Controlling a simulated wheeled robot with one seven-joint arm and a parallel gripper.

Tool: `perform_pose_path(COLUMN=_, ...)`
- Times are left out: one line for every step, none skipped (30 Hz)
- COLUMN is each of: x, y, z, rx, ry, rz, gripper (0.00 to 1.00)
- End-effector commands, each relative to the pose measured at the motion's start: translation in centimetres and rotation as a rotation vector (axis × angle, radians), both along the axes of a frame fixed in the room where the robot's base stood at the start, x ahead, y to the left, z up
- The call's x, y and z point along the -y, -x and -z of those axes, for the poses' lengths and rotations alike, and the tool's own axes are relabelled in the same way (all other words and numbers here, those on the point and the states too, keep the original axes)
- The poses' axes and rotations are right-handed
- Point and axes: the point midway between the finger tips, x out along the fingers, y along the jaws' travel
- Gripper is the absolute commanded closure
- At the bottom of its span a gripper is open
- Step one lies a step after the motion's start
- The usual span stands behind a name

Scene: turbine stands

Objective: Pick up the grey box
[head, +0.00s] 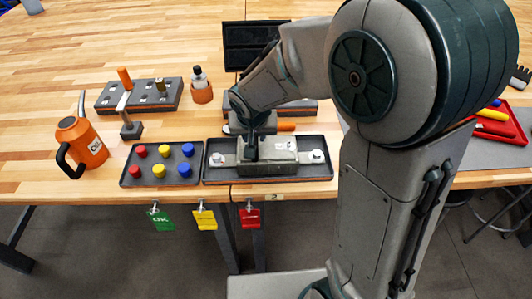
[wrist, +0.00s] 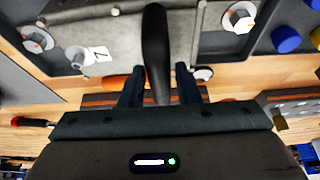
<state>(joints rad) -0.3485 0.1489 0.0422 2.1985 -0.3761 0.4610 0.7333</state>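The grey box (head: 280,152) sits in a dark tray (head: 310,178) near the table's front edge. It also shows in the wrist view (wrist: 115,52) as a grey metal face. My gripper (head: 250,148) is right at the box's left part, pointing down. In the wrist view my gripper (wrist: 158,82) has its two dark fingers apart, one on each side of a black handle (wrist: 156,45). Gaps show between the fingers and the handle. Whether the handle is joined to the box cannot be told. My arm hides part of the box's back.
Left of the tray is another tray (head: 153,184) with red, yellow and blue knobs. An orange can (head: 88,148) stands further left. Bolt heads (head: 218,159) flank the box. Behind are a dark block (head: 167,97) and a bottle (head: 199,77). A red tray (head: 500,128) lies right.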

Motion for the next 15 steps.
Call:
perform_pose_path(x=0.00, y=0.00, z=-0.01, rx=0.000, ry=0.000, rz=0.000, gripper=0.86)
perform_pose_path(x=0.00, y=0.00, z=-0.01, rx=0.000, ry=0.000, rz=0.000, gripper=0.94)
perform_pose_path(x=0.00, y=0.01, z=-0.02, rx=0.000, ry=0.000, rz=0.000, gripper=1.00)
perform_pose_path(x=0.00, y=0.01, z=-0.02, rx=0.000, ry=0.000, rz=0.000, gripper=1.00)
perform_pose_path(x=0.00, y=0.01, z=-0.02, rx=0.000, ry=0.000, rz=0.000, gripper=1.00)
perform_pose_path(x=-0.05, y=-0.12, z=-0.27, rx=0.005, ry=-0.002, rz=-0.001, gripper=1.00)
perform_pose_path(x=-0.05, y=-0.12, z=-0.27, rx=0.005, ry=-0.002, rz=-0.001, gripper=1.00)
perform_pose_path(x=-0.06, y=-0.12, z=-0.27, rx=0.005, ry=-0.002, rz=-0.001, gripper=1.00)
perform_pose_path(x=-0.06, y=-0.11, z=-0.26, rx=0.005, ry=-0.002, rz=-0.001, gripper=1.00)
perform_pose_path(x=-0.06, y=-0.11, z=-0.26, rx=0.005, ry=-0.002, rz=-0.001, gripper=1.00)
perform_pose_path(x=-0.06, y=-0.12, z=-0.27, rx=0.005, ry=-0.002, rz=-0.001, gripper=1.00)
perform_pose_path(x=-0.07, y=-0.12, z=-0.32, rx=0.005, ry=-0.002, rz=-0.001, gripper=1.00)
perform_pose_path(x=-0.07, y=-0.12, z=-0.40, rx=0.006, ry=-0.002, rz=-0.001, gripper=1.00)
perform_pose_path(x=-0.07, y=-0.13, z=-0.51, rx=0.006, ry=-0.003, rz=-0.001, gripper=1.00)
perform_pose_path(x=-0.07, y=-0.14, z=-0.72, rx=0.007, ry=-0.003, rz=0.000, gripper=1.00)
